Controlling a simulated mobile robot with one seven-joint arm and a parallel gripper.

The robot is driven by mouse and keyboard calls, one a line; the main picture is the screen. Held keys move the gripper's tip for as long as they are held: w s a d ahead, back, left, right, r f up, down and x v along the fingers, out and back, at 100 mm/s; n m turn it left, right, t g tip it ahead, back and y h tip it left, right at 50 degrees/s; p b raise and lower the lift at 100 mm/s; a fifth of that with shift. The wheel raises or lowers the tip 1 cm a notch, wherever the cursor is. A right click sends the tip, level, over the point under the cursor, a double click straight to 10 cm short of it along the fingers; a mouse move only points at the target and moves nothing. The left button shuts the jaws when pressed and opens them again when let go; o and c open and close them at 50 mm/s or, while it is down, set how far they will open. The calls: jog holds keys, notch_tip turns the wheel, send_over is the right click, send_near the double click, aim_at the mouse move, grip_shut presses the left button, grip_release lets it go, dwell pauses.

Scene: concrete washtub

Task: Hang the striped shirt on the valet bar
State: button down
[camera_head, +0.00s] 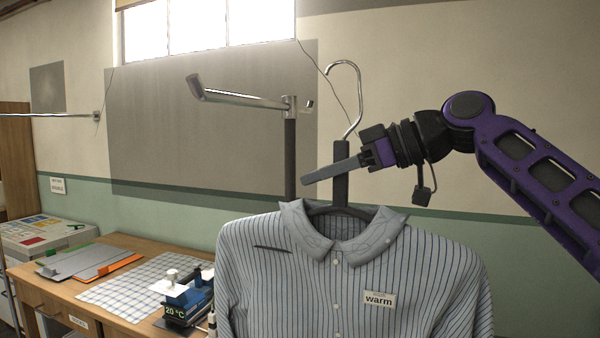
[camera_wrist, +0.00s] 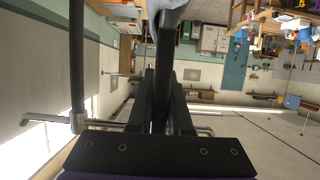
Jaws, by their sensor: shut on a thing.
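The striped shirt (camera_head: 300,270) hangs upright on a dark hanger (camera_head: 341,187) with a chrome hook (camera_head: 357,92). It is grey-blue with dark stripes and a "warm" label. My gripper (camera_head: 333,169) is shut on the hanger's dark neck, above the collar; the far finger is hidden. The wrist view shows the neck (camera_wrist: 165,65) between my fingers (camera_wrist: 163,100). The chrome valet bar (camera_head: 240,98) sticks out leftward from a dark post, left of the hook and apart from it in the picture. The bar (camera_wrist: 45,118) also shows at left in the wrist view.
The dark post (camera_head: 290,150) stands just left of the hanger, its lower part hidden behind the shirt. A wooden table (camera_head: 130,300) at lower left bears a checked cloth (camera_head: 135,285), folders (camera_head: 95,262) and a blue device (camera_head: 187,300). A thin rail (camera_head: 60,115) is at far left.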

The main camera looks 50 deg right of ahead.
aim_at(334, 152)
jog(key=shift+w+a+r+p, duration=0.1)
jog(key=shift+w+a+p, duration=0.2)
jog(key=shift+w+a, duration=1.4)
jog(key=shift+w+a+f+p, duration=0.1)
jog(key=shift+w+a+p, duration=0.2)
jog(key=shift+w, duration=2.8)
jog(key=shift+w+a+r+p, duration=0.1)
jog(key=shift+w+a+p, duration=0.2)
jog(key=shift+w+a, duration=1.4)
jog(key=shift+w+d+f+b, duration=0.7)
jog(key=shift+w+f+b, duration=0.1)
jog(key=shift+w+f, duration=0.05)
jog(key=shift+f+b, duration=0.9)
jog(key=shift+b, duration=0.05)
jog(key=c, duration=0.8)
grip_release()
jog(key=shift+o, duration=0.2)
jog(key=v, duration=1.7)
jog(key=shift+s+d+p, duration=0.2)
jog(key=shift+s+p, duration=0.05)
jog(key=shift+p, duration=0.15)
